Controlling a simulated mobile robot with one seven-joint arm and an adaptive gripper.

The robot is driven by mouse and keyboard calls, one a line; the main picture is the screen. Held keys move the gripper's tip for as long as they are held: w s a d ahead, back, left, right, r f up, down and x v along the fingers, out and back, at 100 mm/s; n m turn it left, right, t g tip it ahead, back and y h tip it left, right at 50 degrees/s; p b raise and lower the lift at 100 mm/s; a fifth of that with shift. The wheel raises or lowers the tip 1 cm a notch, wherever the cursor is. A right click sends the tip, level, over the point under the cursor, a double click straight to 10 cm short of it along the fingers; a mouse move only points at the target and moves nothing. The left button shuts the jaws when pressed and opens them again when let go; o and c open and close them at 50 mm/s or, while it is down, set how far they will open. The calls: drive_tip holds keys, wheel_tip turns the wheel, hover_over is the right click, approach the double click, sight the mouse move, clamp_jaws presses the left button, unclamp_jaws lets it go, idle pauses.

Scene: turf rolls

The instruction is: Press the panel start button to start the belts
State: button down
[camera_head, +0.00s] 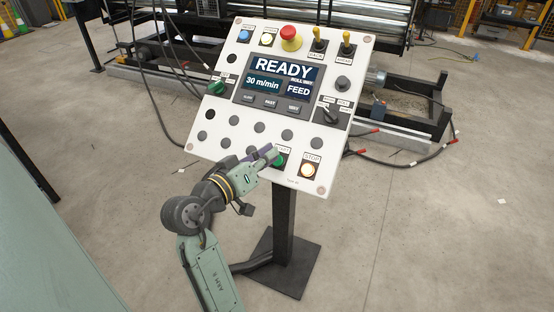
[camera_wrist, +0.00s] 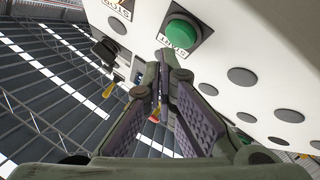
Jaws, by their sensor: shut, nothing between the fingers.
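The green start button (camera_head: 280,161) sits at the lower edge of the white control panel (camera_head: 228,145), left of the lit stop button (camera_head: 308,170). My gripper (camera_head: 272,154) is shut and empty. Its fingertips are at the start button and its label, covering part of the label in the head view. In the wrist view the green button (camera_wrist: 181,31) shows clear, just beyond my closed fingertips (camera_wrist: 164,57). I cannot tell whether the fingertips touch the panel. The panel screen (camera_head: 283,77) reads READY, 30 m/min and FEED.
The panel also has a red emergency stop (camera_head: 289,38), a green selector knob (camera_head: 216,90), a black selector (camera_head: 328,114) and two yellow-tipped levers. It stands on a dark post (camera_head: 284,220). Machine rollers (camera_head: 270,14) and loose cables lie behind. The floor on the right is open.

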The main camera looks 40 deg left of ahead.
drive_tip(key=shift+f, duration=0.1)
drive_tip(key=shift+w+a+f, duration=0.1)
drive_tip(key=shift+w+f, duration=0.15)
drive_tip(key=shift+w, duration=0.05)
drive_tip(key=shift+w+f+b, duration=0.25)
drive_tip(key=shift+f+b, duration=0.1)
drive_tip(key=shift+b, duration=0.2)
idle(0.8)
drive_tip(key=shift+r, duration=0.1)
drive_tip(key=shift+s+r+p, duration=0.5)
drive_tip(key=shift+s+r, duration=0.05)
drive_tip(key=shift+r, duration=0.1)
drive_tip(key=s+r+p, duration=0.1)
drive_tip(key=s+d+r+p, duration=0.1)
drive_tip(key=s+r+p, duration=0.1)
drive_tip(key=shift+r, duration=0.3)
